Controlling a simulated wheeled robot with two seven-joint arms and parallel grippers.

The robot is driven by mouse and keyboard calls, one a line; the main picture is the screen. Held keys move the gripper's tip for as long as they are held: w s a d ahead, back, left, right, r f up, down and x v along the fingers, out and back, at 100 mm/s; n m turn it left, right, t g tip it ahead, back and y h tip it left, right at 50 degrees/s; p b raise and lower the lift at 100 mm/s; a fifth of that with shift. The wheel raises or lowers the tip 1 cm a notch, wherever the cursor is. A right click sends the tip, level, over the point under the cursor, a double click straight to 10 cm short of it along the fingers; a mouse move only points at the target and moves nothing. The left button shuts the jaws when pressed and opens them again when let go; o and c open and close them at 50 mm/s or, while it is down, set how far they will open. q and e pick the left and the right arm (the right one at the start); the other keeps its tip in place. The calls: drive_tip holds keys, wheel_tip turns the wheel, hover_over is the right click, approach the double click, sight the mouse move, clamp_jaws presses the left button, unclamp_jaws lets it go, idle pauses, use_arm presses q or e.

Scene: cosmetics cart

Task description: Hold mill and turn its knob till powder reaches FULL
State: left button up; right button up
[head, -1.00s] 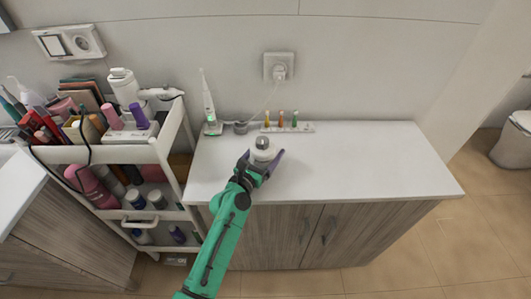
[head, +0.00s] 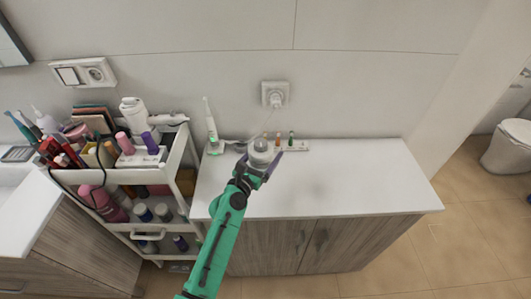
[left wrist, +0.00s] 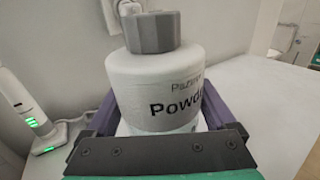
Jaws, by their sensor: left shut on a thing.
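The powder mill is a white round body (head: 260,157) with a grey faceted knob on top, held over the white counter. In the left wrist view the mill (left wrist: 150,85) shows "Powder" lettering, and its grey knob (left wrist: 150,32) points up. My left gripper (head: 262,168) is shut around the mill's body, with a purple finger on each side. The mill looks upright. I cannot tell whether its base touches the counter. No powder level or FULL mark is visible. My right gripper is not in view.
A white electric toothbrush (head: 211,128) stands on the counter behind and left of the mill. A white strip (head: 299,145) with small coloured bottles lies behind it. A crowded cart (head: 180,152) stands left. The counter's right half (head: 360,180) is clear.

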use_arm(q)
drive_tip(key=shift+w+f+b, duration=0.1)
drive_tip(key=shift+f+b, duration=3.45)
drive_tip(key=shift+f, duration=0.85)
drive_tip(key=shift+f, duration=0.2)
